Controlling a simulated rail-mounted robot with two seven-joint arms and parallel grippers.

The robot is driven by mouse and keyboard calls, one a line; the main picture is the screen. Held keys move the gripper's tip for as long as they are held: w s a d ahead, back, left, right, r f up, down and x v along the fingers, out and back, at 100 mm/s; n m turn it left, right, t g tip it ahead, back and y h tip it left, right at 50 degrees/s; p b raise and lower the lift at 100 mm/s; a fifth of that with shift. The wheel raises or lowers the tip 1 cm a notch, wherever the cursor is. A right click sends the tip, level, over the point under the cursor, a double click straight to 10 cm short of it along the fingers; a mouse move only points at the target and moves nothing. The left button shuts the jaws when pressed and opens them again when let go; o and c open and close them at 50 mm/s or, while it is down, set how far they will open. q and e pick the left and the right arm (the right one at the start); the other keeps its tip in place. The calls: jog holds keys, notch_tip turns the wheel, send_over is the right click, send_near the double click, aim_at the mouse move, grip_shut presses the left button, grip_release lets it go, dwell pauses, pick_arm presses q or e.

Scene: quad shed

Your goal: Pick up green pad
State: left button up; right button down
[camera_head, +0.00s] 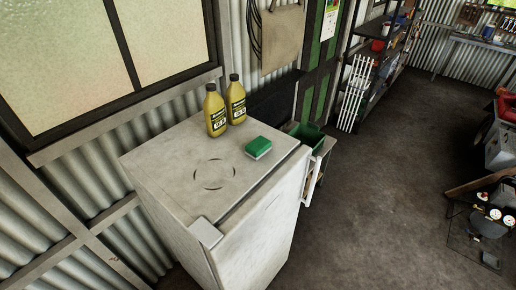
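The green pad (258,147) is a small block with a green top and a paler lower layer. It lies flat on the top of a white fridge-like cabinet (170,163), near the right edge of that top. Nothing touches the pad, and its upper face is fully visible. Neither my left gripper nor my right gripper shows in the head view.
Two yellow bottles (215,112) with dark caps stand just behind and left of the pad. A thin dark ring mark (214,174) is on the cabinet top. A green bin (307,136) is beside the cabinet. The floor (385,190) to the right is open.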

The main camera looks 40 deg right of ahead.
jog(key=c, duration=1.8)
grip_release()
jog(key=o, duration=1.8)
